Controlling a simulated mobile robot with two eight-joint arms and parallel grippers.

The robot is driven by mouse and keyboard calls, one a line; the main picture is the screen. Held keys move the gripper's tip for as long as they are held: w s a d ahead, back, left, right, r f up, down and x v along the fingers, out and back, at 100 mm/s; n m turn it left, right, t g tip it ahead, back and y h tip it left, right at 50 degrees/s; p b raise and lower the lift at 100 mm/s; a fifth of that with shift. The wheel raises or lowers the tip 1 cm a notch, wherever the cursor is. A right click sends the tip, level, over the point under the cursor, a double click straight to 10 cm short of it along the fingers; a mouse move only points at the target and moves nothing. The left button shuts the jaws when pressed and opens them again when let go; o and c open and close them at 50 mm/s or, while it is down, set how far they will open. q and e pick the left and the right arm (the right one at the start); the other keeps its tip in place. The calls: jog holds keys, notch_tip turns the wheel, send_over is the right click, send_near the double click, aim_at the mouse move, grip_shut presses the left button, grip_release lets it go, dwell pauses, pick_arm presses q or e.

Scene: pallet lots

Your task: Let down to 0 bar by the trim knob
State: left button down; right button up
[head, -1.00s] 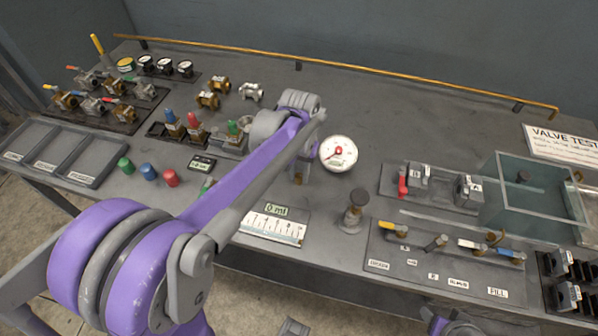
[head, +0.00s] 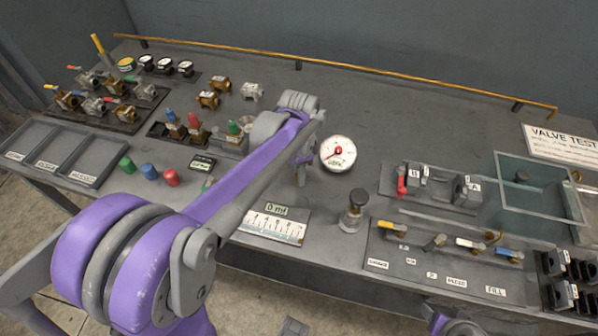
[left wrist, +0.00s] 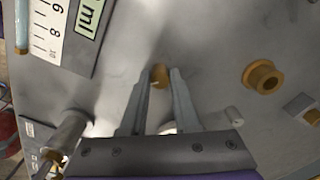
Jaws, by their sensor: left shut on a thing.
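My left arm reaches across the bench from the left, and my left gripper (head: 300,178) points down beside the gauge. In the left wrist view its two grey fingers close on a small brass-coloured knob (left wrist: 160,75), which looks like the trim knob. Much of the knob is hidden in the head view. A round white gauge (head: 338,153) with a red centre stands just right of the gripper; its reading is too small to tell. My right gripper is not clearly in view.
A scale plate with a green "0 ml" display (head: 274,226) lies in front of the gripper. A black-topped post (head: 352,212) stands to its right. A valve panel (head: 445,262) and a clear tank (head: 540,195) are further right. Coloured caps and valves crowd the left.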

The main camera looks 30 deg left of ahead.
pick_arm(q)
jog(key=m, duration=0.4)
jog(key=shift+m, duration=2.3)
jog(key=c, duration=0.6)
grip_release()
jog(key=shift+c, duration=0.2)
jog(key=shift+r, duration=0.1)
notch_tip(320, 180, up, 11)
jog(key=p, duration=0.1)
jog(key=shift+f, duration=0.2)
